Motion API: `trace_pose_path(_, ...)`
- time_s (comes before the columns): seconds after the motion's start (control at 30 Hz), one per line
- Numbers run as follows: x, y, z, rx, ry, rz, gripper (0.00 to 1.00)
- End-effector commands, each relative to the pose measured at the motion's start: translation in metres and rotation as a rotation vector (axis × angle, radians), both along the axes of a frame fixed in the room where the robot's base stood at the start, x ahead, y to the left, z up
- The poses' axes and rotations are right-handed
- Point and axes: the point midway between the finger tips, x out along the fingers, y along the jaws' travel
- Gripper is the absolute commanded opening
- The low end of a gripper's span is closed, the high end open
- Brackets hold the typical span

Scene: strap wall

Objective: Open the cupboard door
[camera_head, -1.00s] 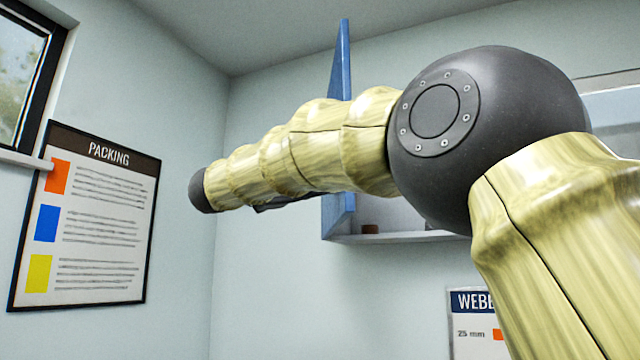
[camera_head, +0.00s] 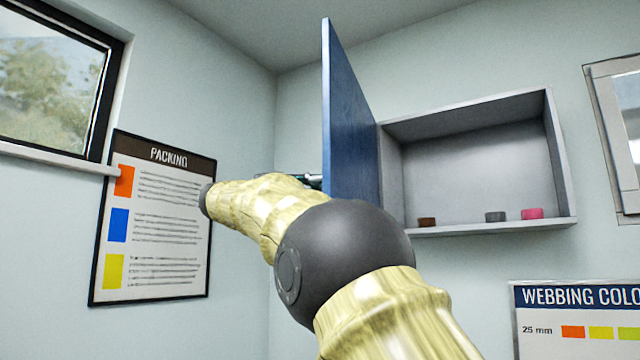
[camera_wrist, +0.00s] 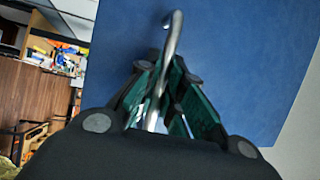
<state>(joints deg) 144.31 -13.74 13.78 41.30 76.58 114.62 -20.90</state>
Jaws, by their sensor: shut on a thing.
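The cupboard (camera_head: 480,110) is a grey open-fronted box on the wall. Its blue door (camera_head: 350,120) stands swung out from the cupboard's left side, roughly square to the wall, and it fills much of the wrist view (camera_wrist: 230,50). A curved metal handle (camera_wrist: 172,40) is on the door's face. My gripper (camera_wrist: 160,95) is shut on this handle, with its green-lined fingers on either side of the bar. In the head view my gripper (camera_head: 312,180) shows only partly, left of the door, behind my arm.
A brown roll (camera_head: 427,222), a grey roll (camera_head: 495,216) and a pink roll (camera_head: 532,213) sit on the cupboard floor. A packing poster (camera_head: 155,220) and a window (camera_head: 50,80) are at left. A webbing chart (camera_head: 580,315) hangs below right.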

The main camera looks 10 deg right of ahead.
Motion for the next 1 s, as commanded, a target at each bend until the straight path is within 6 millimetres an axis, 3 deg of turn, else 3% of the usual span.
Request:
trace_pose_path(0.67, 0.0047, -0.0033, 0.0016, -0.001, -0.001, -0.03, 0.0)
trace_pose_path(0.7, 0.0046, -0.0033, 0.0016, -0.001, -0.001, -0.03, 0.11)
trace_pose_path(0.77, 0.0046, -0.0033, 0.0016, 0.0, -0.001, -0.03, 0.19)
trace_pose_path(1.0, 0.0046, -0.0019, 0.0009, 0.0, -0.001, -0.03, 0.19)
